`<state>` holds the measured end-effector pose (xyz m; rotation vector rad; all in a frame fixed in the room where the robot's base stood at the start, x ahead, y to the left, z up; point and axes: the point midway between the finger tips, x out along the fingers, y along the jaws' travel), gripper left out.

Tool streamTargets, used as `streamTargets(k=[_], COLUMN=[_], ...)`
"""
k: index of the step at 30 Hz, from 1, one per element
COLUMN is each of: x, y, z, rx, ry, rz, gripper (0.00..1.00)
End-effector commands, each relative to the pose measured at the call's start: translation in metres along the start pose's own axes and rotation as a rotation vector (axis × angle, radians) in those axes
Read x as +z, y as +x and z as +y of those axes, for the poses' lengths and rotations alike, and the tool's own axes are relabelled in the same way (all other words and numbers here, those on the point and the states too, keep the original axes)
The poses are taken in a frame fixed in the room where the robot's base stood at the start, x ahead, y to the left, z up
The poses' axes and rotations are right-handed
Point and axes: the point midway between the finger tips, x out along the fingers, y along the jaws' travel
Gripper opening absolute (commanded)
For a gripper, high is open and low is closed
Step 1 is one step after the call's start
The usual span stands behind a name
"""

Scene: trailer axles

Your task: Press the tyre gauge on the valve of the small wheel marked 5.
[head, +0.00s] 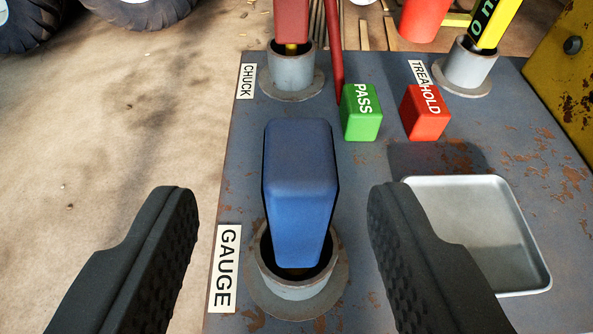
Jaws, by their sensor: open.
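The tyre gauge shows as a blue block-shaped handle (298,185) standing upright in a round grey holder (300,288) labelled GAUGE (225,268). Its lower end is hidden inside the holder. My gripper (278,215) is open, with one dark ridged finger to the left of the blue handle and one to the right. Gaps show between each finger and the handle. The small wheel marked 5 and its valve are not in view.
A CHUCK holder (293,72) with a red tool and a TREAD holder (466,68) with a yellow tool stand behind. Green PASS (361,112) and red HOLD (426,112) blocks sit between. A metal tray (480,232) lies right. Large dark tyres (135,12) stand far left.

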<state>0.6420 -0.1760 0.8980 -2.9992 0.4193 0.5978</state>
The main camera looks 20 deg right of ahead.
Motion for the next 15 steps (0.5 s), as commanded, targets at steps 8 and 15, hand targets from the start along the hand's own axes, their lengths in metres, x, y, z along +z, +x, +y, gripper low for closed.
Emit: streamTargets(k=[8,15], x=[0.0,0.0], y=[0.02,0.042], z=[0.001,0.005], rx=[0.0,0.002], ry=[-0.001,0.001], rz=[0.0,0.004], gripper=[0.49,0.49])
